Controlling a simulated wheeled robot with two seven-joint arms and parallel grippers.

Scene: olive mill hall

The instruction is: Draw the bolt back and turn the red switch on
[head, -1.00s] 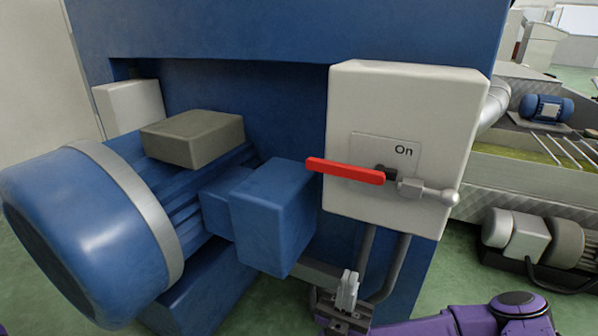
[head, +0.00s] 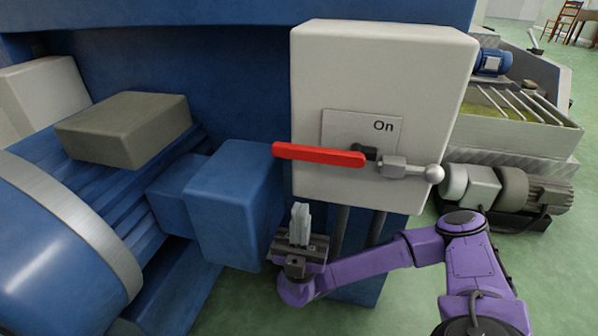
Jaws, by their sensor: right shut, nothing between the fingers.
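The red switch (head: 318,154) is a lever on the front of a pale box (head: 340,60). It lies nearly level and points left from its dark pivot. The plate behind it (head: 340,126) reads "On" at its upper right. The bolt (head: 410,169) is a metal rod with a round knob, to the right of the pivot, also roughly level. Its inner end is close to the pivot; I cannot tell how far it reaches in. My right gripper (head: 300,222) is shut and empty, pointing up, below the box and the lever. My left gripper is not in view.
A blue block (head: 235,205) and a big blue motor (head: 55,240) fill the left. Two grey pipes (head: 376,229) run down under the pale box, behind my right arm. A grey motor (head: 510,187) lies on the right. Open space lies before the box.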

